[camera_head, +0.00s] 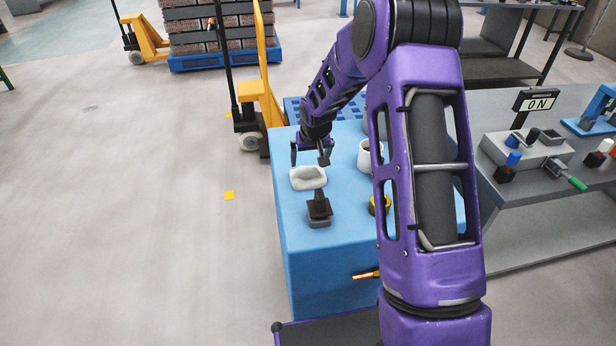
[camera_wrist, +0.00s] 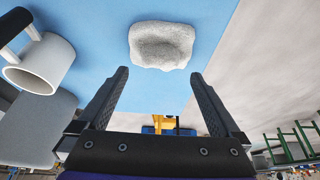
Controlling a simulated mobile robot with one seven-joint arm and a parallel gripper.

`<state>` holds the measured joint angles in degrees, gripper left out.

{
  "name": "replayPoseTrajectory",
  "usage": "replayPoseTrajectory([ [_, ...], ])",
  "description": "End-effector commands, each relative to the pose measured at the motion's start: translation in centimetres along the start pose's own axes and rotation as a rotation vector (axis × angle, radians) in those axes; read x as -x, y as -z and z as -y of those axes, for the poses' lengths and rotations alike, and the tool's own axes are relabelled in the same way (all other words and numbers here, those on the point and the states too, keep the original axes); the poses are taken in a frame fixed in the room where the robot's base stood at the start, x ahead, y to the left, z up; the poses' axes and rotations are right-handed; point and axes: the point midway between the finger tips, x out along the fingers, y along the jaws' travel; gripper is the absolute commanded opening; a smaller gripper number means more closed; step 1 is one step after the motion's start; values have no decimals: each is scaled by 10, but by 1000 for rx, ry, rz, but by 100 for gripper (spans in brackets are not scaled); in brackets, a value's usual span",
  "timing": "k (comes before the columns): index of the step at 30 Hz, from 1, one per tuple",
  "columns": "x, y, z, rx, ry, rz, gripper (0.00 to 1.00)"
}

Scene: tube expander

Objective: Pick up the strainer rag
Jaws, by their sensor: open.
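The strainer rag appears to be the crumpled whitish cloth (camera_head: 308,178) lying on the blue table near its left edge. It also shows in the wrist view (camera_wrist: 161,44), at the top centre, beyond the fingertips. My gripper (camera_head: 310,156) is open and empty, just behind and above the rag in the head view. In the wrist view, my gripper's two dark fingers (camera_wrist: 160,82) are spread apart, with the rag ahead of the gap between them. The fingers do not appear to touch the rag.
A black stamp-like tool (camera_head: 319,208) stands in front of the rag. A white mug (camera_head: 365,157) is to the right, partly hidden by my arm. A yellow and black round object (camera_head: 374,206) and a copper-coloured piece (camera_head: 364,275) are nearer. The blue table's (camera_head: 293,232) left edge is close.

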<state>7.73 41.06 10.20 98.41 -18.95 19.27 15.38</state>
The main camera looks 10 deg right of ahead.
Motion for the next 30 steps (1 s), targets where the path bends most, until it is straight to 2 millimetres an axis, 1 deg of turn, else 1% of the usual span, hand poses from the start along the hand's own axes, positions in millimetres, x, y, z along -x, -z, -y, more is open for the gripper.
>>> replayPoseTrajectory([
  [1, -8, -1, 0, 1, 0, 3, 100],
  [6, -35, 0, 1, 0, 0, 3, 100],
  [9, -45, 0, 0, 1, 0, 2, 100],
  [12, -48, 1, 0, 0, 0, 0, 100],
  [17, -48, 1, 0, 0, 0, 0, 100],
  [18, -48, 1, 0, 0, 0, 0, 98],
  [20, -48, 1, 0, 0, 0, 0, 87],
  [24, -48, 1, 0, 0, 0, 0, 62],
  [29, -48, 1, 0, 0, 0, 1, 33],
  [30, -48, 1, 0, 0, 0, 1, 26],
])
